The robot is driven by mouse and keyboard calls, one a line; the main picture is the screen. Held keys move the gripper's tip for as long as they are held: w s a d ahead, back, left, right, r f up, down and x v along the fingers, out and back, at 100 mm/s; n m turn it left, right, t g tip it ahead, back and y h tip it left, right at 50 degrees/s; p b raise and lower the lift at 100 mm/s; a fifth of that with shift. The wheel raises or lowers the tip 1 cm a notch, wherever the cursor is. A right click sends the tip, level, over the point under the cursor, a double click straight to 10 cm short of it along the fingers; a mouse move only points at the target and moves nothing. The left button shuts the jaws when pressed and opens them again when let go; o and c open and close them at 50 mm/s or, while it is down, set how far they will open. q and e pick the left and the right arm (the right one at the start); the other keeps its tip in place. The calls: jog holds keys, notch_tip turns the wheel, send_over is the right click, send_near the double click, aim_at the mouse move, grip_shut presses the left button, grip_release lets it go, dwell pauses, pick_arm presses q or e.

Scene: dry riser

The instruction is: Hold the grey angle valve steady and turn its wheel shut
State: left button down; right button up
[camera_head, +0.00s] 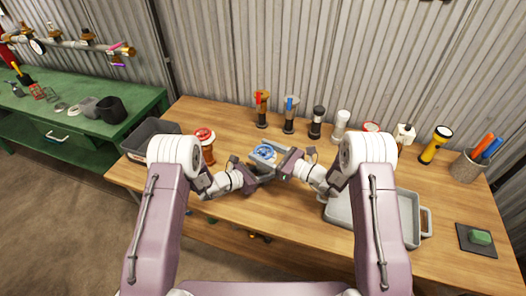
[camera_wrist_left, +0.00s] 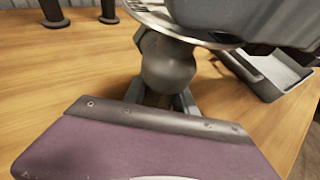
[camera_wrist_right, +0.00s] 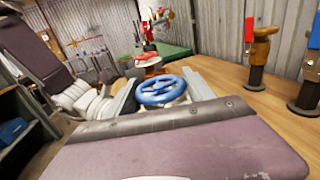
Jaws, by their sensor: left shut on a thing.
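The grey angle valve, topped by a blue wheel (camera_head: 264,152), is over the middle of the wooden bench. My left gripper (camera_head: 254,171) is shut on its grey body (camera_wrist_left: 168,68), which shows between the fingers in the left wrist view. My right gripper (camera_head: 283,162) comes from the right at the wheel. In the right wrist view the blue wheel (camera_wrist_right: 163,91) lies between its two fingers, which stand apart on either side. Whether they touch the rim I cannot tell. The underside of the valve is hidden in the head view.
A red-topped valve (camera_head: 205,137) stands close on the left. Several upright fittings, one with a blue handle (camera_head: 289,113), line the back. A grey tray (camera_head: 413,212) is at the right, a dark bin (camera_head: 147,133) at the left. The front middle of the wooden bench (camera_head: 290,218) is clear.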

jog(key=m+t+h, duration=0.4)
jog(key=shift+a+t, duration=0.15)
jog(key=shift+t, duration=0.15)
jog(key=shift+m+t+h, duration=0.4)
jog(key=shift+h, duration=0.2)
jog(key=shift+d, duration=0.2)
jog(key=o, duration=1.3)
jog(key=shift+o, duration=0.2)
jog(key=v, duration=1.2)
jog(key=shift+w, duration=0.15)
